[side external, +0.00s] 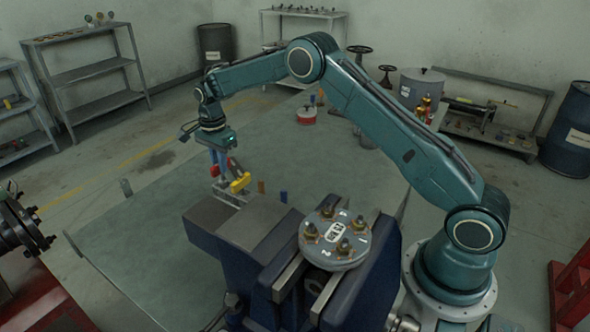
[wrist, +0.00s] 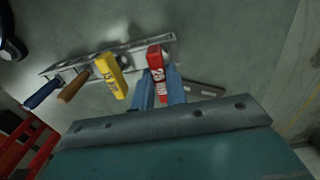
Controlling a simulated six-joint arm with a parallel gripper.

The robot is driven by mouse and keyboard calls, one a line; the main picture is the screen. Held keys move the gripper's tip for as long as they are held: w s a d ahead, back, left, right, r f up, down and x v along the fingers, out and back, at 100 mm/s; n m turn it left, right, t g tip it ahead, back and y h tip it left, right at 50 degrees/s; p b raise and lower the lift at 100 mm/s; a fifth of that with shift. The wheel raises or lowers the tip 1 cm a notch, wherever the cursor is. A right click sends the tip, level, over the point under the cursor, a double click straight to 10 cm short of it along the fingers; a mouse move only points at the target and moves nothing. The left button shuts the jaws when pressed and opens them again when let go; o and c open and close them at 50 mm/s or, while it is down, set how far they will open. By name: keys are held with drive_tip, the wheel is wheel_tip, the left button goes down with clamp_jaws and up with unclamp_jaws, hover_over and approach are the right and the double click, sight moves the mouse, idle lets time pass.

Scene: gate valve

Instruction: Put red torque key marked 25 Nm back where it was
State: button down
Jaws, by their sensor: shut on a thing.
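The red torque key (wrist: 158,72) is between the blue fingers of my gripper (wrist: 158,92) in the wrist view, with white marking on its side. My gripper is shut on it. In the side view, my gripper (side external: 218,160) points down with the red key (side external: 231,167) at its fingers. The metal rack (wrist: 84,62) lies just beyond the key in the wrist view, and it also shows in the side view (side external: 226,197). The key overlaps the rack's right end; I cannot tell whether it touches. A yellow key (wrist: 109,76) stands at the rack, left of the red one.
A brown-handled tool (wrist: 73,87) and a blue-handled tool (wrist: 42,93) are left of the yellow key. A dark flat bar (wrist: 203,88) lies right of my fingers. The vise (side external: 245,225) with a round bolted flange (side external: 335,240) stands in front. The table (side external: 150,225) is clear at left.

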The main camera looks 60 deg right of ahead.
drive_tip(key=shift+f, duration=1.1)
drive_tip(key=shift+f, duration=0.15)
drive_tip(key=c, duration=1.4)
unclamp_jaws()
wheel_tip(320, 180, up, 11)
drive_tip(key=shift+r, duration=0.7)
